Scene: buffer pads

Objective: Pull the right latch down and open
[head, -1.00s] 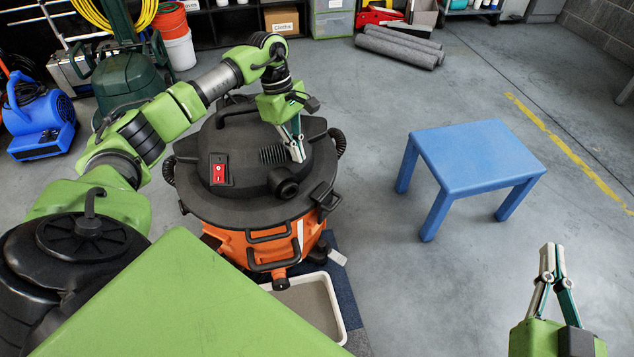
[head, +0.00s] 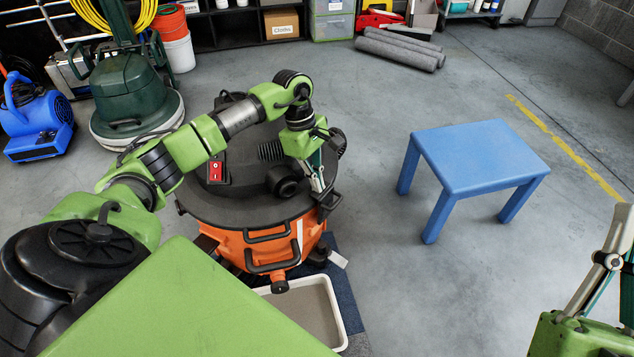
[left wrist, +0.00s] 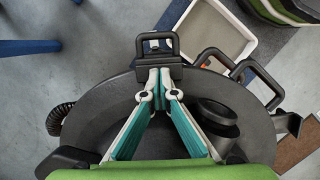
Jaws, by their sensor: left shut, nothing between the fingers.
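An orange vacuum drum (head: 228,243) with a black lid stands on the floor. Its right latch (head: 328,205), a black loop, sits on the lid's right rim. In the left wrist view the latch (left wrist: 158,46) stands just beyond my fingertips. My left gripper (head: 319,187) is shut and empty, pointing down at the latch; in the left wrist view its tips (left wrist: 159,78) meet at the latch base. I cannot tell if they touch it. My right gripper (head: 612,258) is at the lower right, away from the drum, with its fingers partly cut off by the frame edge.
A blue table (head: 480,158) stands to the right of the drum. A pale tray (head: 343,330) lies in front of it. A green floor machine (head: 130,90) and a blue blower (head: 38,120) stand at the left. Floor between drum and table is clear.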

